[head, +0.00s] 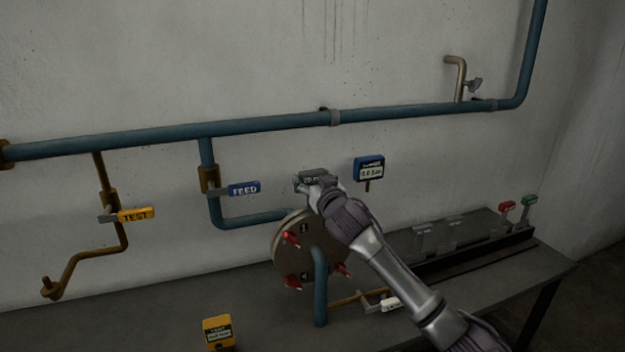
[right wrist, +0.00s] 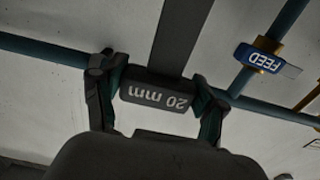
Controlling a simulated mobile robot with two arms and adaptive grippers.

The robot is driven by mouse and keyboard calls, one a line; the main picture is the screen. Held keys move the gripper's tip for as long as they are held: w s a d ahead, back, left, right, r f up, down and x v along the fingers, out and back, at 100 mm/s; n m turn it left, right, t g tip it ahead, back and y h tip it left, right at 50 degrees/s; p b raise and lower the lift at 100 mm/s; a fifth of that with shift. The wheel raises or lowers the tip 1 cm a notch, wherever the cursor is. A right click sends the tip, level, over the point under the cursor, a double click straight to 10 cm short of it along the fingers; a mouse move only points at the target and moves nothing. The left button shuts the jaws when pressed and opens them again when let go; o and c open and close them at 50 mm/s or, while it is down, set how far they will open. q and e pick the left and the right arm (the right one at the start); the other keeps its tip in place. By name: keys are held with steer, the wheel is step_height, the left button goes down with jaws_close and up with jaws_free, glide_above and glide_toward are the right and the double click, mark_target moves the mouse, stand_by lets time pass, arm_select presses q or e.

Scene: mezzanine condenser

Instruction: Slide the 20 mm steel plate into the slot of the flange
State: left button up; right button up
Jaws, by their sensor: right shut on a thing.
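My right gripper (head: 318,184) is shut on the dark grey handle (head: 311,176) of the 20 mm steel plate. The right wrist view shows both fingers of the gripper (right wrist: 158,95) on the ends of the handle, whose label reads "20 mm". The grey plate (right wrist: 174,38) runs from it out of the top of that picture. In the head view the gripper and handle are just above the round flange (head: 283,257), which has red clamps or bolts. The flange's slot cannot be made out, nor whether the plate touches the flange. My left gripper is not in view.
Blue pipes (head: 250,126) run along the wall, with a FEED valve (head: 243,188) and a yellow TEST valve (head: 136,214). A blue gauge (head: 369,168) stands right of the handle. A yellow box (head: 218,332) is on the bench front. A dark rack (head: 470,256) holds clear and tagged plates.

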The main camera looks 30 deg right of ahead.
steer(key=shift+f+b, duration=2.1)
steer(key=shift+f, duration=1)
steer(key=o, duration=1.4)
steer(key=shift+o, duration=0.4)
steer(key=v, duration=1.2)
